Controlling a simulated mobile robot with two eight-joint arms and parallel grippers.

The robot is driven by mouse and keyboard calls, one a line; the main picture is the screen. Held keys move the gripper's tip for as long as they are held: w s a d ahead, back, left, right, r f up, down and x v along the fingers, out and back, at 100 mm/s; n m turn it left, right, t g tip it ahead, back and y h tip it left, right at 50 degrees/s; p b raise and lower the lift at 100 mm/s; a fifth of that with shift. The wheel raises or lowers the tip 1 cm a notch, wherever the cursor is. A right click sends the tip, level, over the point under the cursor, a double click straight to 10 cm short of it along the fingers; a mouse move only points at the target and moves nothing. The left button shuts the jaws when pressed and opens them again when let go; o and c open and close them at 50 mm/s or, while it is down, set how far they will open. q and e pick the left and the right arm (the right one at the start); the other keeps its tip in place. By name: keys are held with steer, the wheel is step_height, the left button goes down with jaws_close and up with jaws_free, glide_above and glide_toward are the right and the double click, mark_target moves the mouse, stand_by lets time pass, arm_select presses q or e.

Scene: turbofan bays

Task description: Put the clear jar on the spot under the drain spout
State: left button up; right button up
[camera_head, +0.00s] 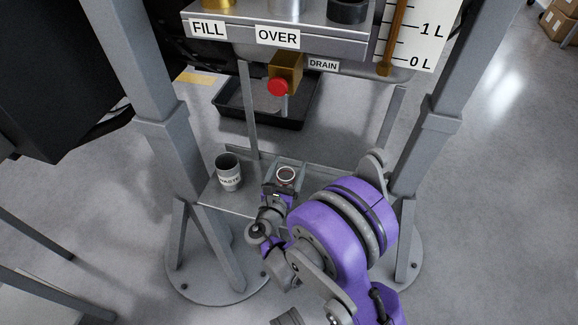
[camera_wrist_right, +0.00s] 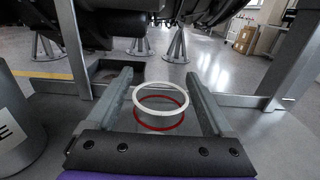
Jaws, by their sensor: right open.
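The clear jar (camera_head: 287,176) stands upright on the grey shelf (camera_head: 238,203), its round rim showing. In the right wrist view the jar (camera_wrist_right: 160,104) has a white rim and a red ring lower down. My right gripper (camera_head: 284,168) is open, with one finger on each side of the jar; I cannot tell whether they touch it. The drain spout (camera_head: 284,104) hangs below a brass valve (camera_head: 287,68) with a red knob (camera_head: 278,87), beyond the jar. The marked spot cannot be made out. My left gripper is not in view.
A grey WASTE cup (camera_head: 229,173) stands left of the jar on the shelf; it also shows in the right wrist view (camera_wrist_right: 14,130). A black tray (camera_head: 228,110) lies on the floor behind. Frame legs (camera_head: 165,150) stand on both sides.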

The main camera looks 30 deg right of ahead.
steer(key=v, duration=1.1)
steer(key=shift+s+a, duration=0.3)
